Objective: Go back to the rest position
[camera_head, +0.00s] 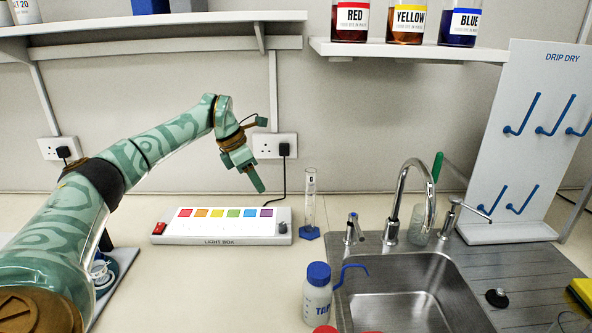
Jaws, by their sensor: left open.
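My left arm (160,145) comes in from the left, patterned in green. It rises and bends down at the wrist. My left gripper (256,178) hangs in the air above the back of the bench, pointing down and a little right. It is open, with nothing seen between its fingers. In the picture it is above the light box (217,240) and left of the clear measuring cylinder (310,205), apart from both. My right arm and gripper do not show.
The steel sink (455,295) with its tap (402,195) is at the right. A blue-capped wash bottle (317,298) stands left of it. A drip-dry rack (525,150) is behind. A shelf (345,47) holds three labelled bottles. Bench front of the light box is clear.

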